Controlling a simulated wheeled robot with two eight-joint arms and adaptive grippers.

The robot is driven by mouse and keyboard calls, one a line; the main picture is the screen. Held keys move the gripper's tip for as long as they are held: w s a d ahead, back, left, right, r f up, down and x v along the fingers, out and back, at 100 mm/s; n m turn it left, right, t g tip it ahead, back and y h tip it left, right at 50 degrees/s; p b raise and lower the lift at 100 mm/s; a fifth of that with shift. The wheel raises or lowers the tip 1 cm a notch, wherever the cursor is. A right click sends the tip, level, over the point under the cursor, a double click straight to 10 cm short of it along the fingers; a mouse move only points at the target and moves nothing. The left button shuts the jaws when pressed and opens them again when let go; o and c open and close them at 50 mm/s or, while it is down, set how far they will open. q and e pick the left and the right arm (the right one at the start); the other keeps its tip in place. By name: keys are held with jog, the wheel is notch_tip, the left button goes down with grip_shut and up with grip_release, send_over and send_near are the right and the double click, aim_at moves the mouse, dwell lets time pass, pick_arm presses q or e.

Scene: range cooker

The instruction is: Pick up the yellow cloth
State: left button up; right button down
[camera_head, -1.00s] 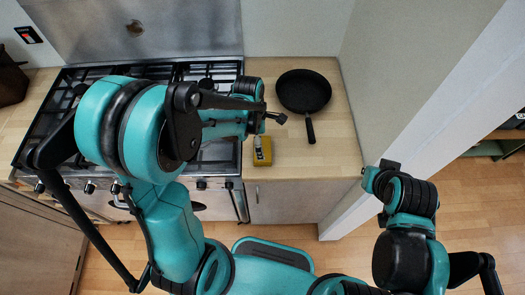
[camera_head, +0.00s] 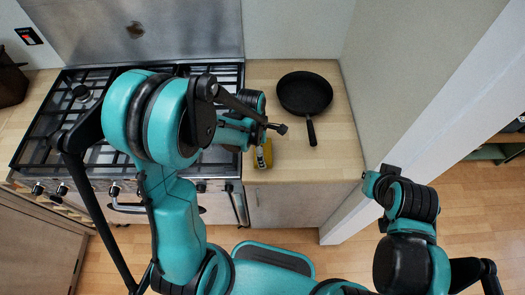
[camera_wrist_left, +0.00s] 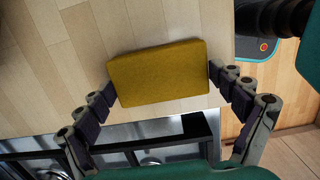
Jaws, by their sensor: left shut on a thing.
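The yellow cloth (camera_wrist_left: 160,75) is a thick, block-like rectangle over the wooden counter. It also shows in the head view (camera_head: 267,155), partly hidden by my left wrist. My left gripper (camera_wrist_left: 160,82) is shut on the yellow cloth, with one finger against each short end. I cannot tell whether the cloth touches the counter. My right gripper (camera_head: 376,180) is at the right of the head view, away from the counter, and its fingers are too unclear to read.
A black frying pan (camera_head: 304,92) lies on the counter (camera_head: 330,160) behind the cloth, its handle pointing toward the front. The range cooker (camera_head: 45,135) is to the left. A wall (camera_head: 405,60) bounds the counter on the right.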

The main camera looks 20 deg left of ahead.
aim_at(266, 152)
pick_arm(q)
jog(key=shift+r, duration=0.1)
jog(key=r, duration=0.1)
jog(key=r+p, duration=0.1)
jog(key=r, duration=0.2)
jog(key=shift+s+d+r+p, duration=0.1)
jog(key=shift+d+r+p, duration=0.2)
jog(key=shift+d, duration=0.05)
jog(key=s+d+r+p, duration=0.1)
jog(key=s+d+r, duration=0.1)
jog(key=d+r, duration=0.4)
jog(key=d, duration=0.4)
jog(key=shift+s+d+p, duration=0.15)
jog(key=shift+d+p, duration=0.2)
jog(key=shift+d, duration=0.05)
jog(key=shift+r, duration=0.1)
